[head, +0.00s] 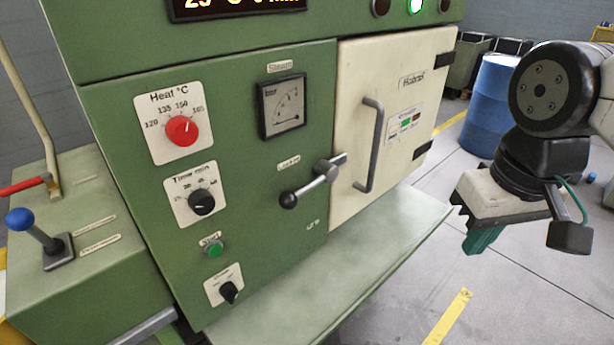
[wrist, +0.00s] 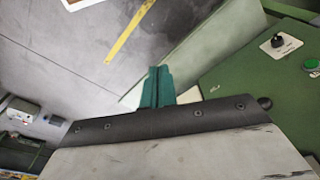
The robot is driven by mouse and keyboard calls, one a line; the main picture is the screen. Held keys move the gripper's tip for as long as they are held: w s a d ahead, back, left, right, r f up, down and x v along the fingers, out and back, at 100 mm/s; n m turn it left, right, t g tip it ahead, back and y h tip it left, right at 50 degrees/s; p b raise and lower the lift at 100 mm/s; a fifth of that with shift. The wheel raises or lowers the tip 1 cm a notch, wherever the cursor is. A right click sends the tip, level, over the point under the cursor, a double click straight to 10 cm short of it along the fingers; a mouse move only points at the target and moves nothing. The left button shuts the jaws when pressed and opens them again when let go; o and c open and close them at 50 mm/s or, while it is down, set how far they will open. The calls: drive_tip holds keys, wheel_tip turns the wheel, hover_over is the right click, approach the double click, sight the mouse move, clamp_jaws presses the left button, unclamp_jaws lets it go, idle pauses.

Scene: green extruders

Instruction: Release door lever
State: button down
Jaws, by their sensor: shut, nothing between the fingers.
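The door lever (head: 312,184) is a grey metal handle with a black ball knob. It sits at the door's left edge, its knob end pointing down and left and its other end reaching onto the door edge. The cream door (head: 388,125) with a grey vertical handle is closed against the green machine. My gripper (head: 481,240) hangs to the right of the door, well apart from the lever, with green fingers pointing down. In the wrist view the green fingers (wrist: 157,87) are together and hold nothing. The lever's pivot is not clearly visible in the wrist view.
A green shelf (head: 350,262) juts out below the door. The machine front carries a red heat knob (head: 181,131), a black timer knob (head: 201,202) and a green start button (head: 213,249). A blue barrel (head: 489,108) stands behind my arm. The floor in front is open.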

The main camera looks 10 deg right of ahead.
drive_tip(key=w+a+r+n+g+y, duration=0.1)
drive_tip(key=w+a+r+n+y, duration=0.15)
drive_tip(key=w, duration=0.35)
drive_tip(key=w+a+r+n+g+y, duration=0.1)
drive_tip(key=w+a+r, duration=0.2)
drive_tip(key=w+a, duration=0.15)
wheel_tip(320, 180, up, 2)
drive_tip(key=n+g+y, duration=0.2)
drive_tip(key=n+y, duration=0.1)
hover_over(319, 179)
drive_tip(key=d, duration=0.3)
drive_tip(key=shift+s+r, duration=0.1)
drive_tip(key=shift+s, duration=0.35)
drive_tip(key=x, duration=1.4)
drive_tip(key=shift+d, duration=0.15)
drive_tip(key=shift+f+h, duration=0.25)
